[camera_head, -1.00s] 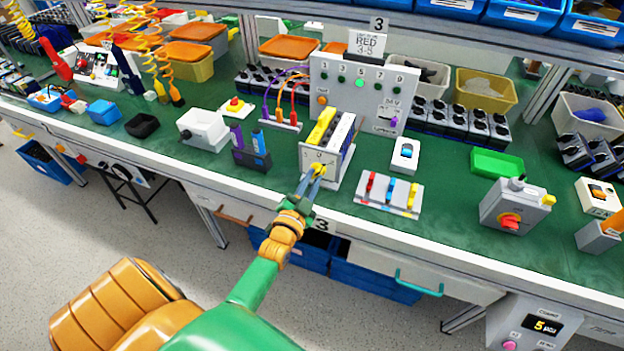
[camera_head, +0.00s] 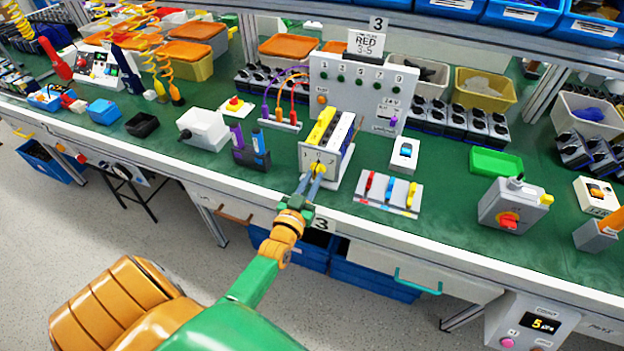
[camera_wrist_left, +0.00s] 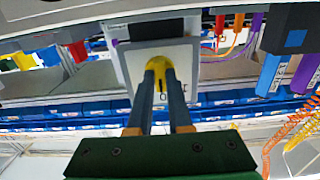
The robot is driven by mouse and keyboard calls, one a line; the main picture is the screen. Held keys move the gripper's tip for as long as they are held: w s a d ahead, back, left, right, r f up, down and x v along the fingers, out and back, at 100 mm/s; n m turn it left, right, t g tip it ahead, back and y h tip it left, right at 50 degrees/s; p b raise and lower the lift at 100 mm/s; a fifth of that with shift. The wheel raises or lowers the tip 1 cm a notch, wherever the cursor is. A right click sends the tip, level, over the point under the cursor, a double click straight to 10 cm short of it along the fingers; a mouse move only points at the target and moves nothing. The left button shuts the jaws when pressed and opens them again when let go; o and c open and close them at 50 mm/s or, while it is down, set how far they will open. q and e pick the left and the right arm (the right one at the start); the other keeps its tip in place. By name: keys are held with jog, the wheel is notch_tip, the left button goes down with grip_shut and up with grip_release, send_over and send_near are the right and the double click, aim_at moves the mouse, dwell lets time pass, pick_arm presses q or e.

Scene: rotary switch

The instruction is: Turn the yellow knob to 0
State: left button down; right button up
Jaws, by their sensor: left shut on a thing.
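The yellow knob (camera_head: 318,168) sits on the front face of a small white switch box (camera_head: 308,156) near the front edge of the bench. My left gripper (camera_head: 315,175) reaches it from the front, with its two fingers closed on the knob's sides. In the left wrist view the knob (camera_wrist_left: 159,66) shows between the grey fingertips (camera_wrist_left: 160,76), with a dark mark along its middle. A "0" is partly visible on the plate beside it. The fingers hide part of the dial, so the knob's exact setting is unclear. My right gripper is not in view.
A panel with several lamps (camera_head: 345,97) stands behind the box. A plate with red, blue and yellow levers (camera_head: 388,194) lies to the right. The bench front edge (camera_head: 420,243) runs below.

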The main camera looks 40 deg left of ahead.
pick_arm(q)
jog(key=shift+r, duration=0.15)
jog(key=c, duration=0.8)
grip_release()
jog(key=shift+w, duration=0.15)
jog(key=shift+c, duration=0.2)
jog(key=v, duration=0.7)
jog(key=shift+a, duration=0.1)
